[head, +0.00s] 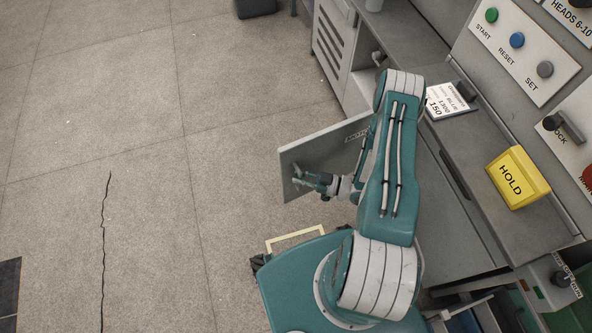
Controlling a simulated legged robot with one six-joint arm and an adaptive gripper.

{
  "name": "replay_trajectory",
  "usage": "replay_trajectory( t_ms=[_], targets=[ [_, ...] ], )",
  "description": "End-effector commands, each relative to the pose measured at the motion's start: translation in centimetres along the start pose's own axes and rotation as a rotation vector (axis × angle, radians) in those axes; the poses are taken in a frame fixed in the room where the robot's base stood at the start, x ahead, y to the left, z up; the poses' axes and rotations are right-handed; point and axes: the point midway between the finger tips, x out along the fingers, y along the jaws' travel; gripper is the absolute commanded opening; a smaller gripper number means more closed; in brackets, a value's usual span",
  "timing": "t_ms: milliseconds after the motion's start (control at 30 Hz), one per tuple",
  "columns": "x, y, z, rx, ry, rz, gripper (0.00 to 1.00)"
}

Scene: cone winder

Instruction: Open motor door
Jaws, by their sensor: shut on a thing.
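The motor door (322,150) is a light grey panel that stands swung out from the machine cabinet over the floor. Its free edge is at the left, and my arm hides its hinge side and much of its lower right part. My gripper (303,177) is shut on the motor door near that free edge. I cannot tell whether the fingers hold a handle or the panel itself.
The grey machine bench fills the right side. It carries a yellow HOLD block (518,177), a printed card (447,101) and a panel with START, RESET and SET buttons (516,41). A slotted cabinet panel (331,48) is at the top.

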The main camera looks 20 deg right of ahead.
Motion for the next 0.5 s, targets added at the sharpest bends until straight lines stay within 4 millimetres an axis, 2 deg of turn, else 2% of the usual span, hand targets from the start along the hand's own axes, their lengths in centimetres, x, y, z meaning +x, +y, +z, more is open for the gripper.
replay_trajectory(
  t_ms=[333, 367, 400, 433, 500],
  targets=[
    [-0.08, 0.05, -0.04, -0.001, 0.001, 0.002, 0.00],
    [-0.08, 0.05, -0.04, -0.001, 0.001, 0.002, 0.27],
    [-0.07, 0.05, -0.04, -0.001, 0.001, 0.002, 0.45],
    [-0.07, 0.05, -0.03, -0.001, 0.001, 0.002, 0.54],
    [-0.06, 0.05, -0.02, -0.001, 0.001, 0.002, 0.54]
  ],
)
